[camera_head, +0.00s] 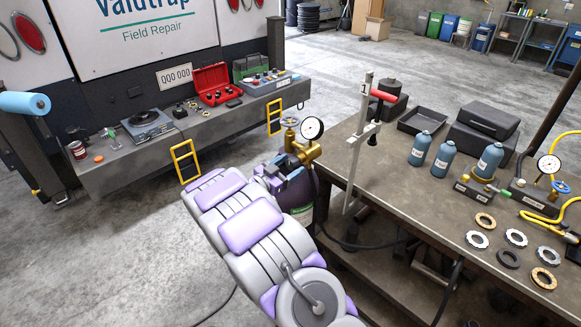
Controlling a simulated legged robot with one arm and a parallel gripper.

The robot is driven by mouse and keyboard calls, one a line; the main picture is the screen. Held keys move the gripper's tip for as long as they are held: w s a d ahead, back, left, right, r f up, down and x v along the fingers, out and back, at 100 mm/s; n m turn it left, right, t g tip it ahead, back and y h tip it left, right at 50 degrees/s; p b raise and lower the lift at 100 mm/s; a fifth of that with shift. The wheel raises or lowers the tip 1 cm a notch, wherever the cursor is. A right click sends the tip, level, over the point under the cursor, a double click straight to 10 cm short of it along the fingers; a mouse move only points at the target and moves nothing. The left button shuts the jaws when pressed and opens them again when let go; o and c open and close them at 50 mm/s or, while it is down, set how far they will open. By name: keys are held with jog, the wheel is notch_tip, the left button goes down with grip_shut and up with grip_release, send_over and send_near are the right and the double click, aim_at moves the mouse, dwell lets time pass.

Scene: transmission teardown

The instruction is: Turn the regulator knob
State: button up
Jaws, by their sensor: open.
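My gripper (271,174) is at the end of my purple and grey arm, just below and left of the brass regulator. It looks empty, and its fingers are small and partly hidden by the arm. I cannot tell whether it touches the regulator. A second regulator with a gauge (549,164) and a blue knob (560,187) is on the bench at right.
A low grey ledge (130,173) with tools is at left. Open floor lies between.

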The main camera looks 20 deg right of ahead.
jog(key=shift+w+d, duration=0.2)
jog(key=shift+d, duration=0.25)
jog(key=shift+a, duration=0.1)
jog(key=c, duration=1)
